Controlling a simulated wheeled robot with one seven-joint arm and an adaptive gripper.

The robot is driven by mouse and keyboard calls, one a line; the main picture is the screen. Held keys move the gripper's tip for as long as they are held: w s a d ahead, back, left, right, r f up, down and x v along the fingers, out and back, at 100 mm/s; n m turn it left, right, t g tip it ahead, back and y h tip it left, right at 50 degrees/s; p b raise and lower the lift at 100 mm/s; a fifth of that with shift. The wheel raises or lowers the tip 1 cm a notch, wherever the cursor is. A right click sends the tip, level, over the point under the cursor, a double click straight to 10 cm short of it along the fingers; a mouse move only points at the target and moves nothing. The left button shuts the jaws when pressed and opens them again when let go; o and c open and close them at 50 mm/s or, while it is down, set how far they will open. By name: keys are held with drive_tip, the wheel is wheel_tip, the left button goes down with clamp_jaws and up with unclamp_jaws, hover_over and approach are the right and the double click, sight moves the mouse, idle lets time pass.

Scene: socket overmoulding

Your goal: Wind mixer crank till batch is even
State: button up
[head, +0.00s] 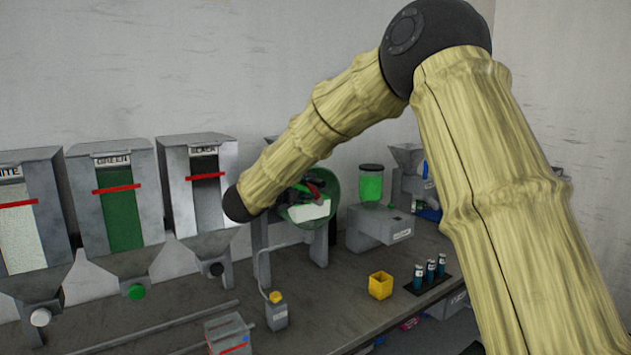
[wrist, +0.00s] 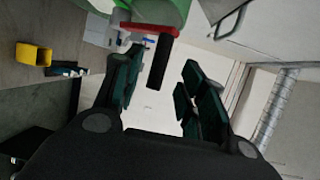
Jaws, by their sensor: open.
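The mixer is a green drum (head: 333,188) on a grey stand at the back of the bench. Its near side shows as a green curve in the wrist view (wrist: 165,10). A red crank arm (wrist: 148,30) runs across the drum, with a black handle (wrist: 158,65) hanging from its right end. My gripper (wrist: 165,75) is open, with dark green pads on both sides. The handle shows in the gap between the fingertips, with space visible on both sides. In the head view my arm covers part of the mixer, and the batch's evenness cannot be judged.
White, green and black hoppers (head: 120,205) line the wall at left. A yellow cup (head: 380,285) and several teal vials (head: 430,270) stand right of the mixer. A grey machine with a green jar (head: 371,185) is behind them. A yellow-capped can (head: 276,312) stands in front.

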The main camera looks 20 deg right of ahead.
sight(313, 183)
drive_tip(key=shift+p+x, duration=0.6)
drive_tip(key=shift+x, duration=2.5)
clamp_jaws()
